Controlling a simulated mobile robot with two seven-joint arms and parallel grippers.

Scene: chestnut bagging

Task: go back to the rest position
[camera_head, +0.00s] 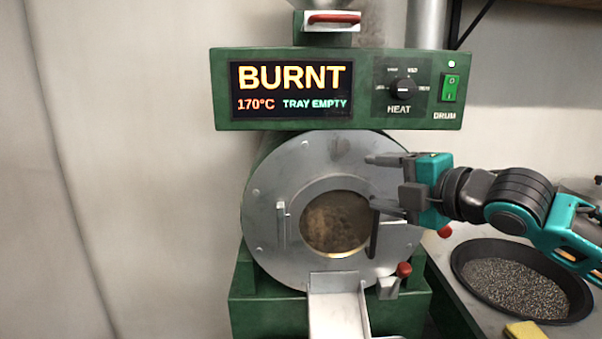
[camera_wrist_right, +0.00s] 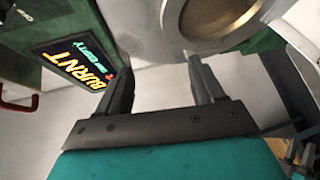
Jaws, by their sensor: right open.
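My right gripper (camera_head: 372,180) is in front of the roaster's round grey door plate (camera_head: 268,180), at the right of its window (camera_head: 336,222). Its two fingers are spread apart with nothing between them; the right wrist view also shows the open fingers (camera_wrist_right: 160,75). The display (camera_head: 291,91) reads BURNT, 170°C and TRAY EMPTY. It also shows at the left of the right wrist view (camera_wrist_right: 82,62).
A metal chute (camera_head: 336,312) sticks out below the door, with a red-knobbed lever (camera_head: 404,270) beside it. A dark pan of small grains (camera_head: 466,290) stands on the counter at the right, near a yellow object (camera_head: 524,330). The left side is bare wall.

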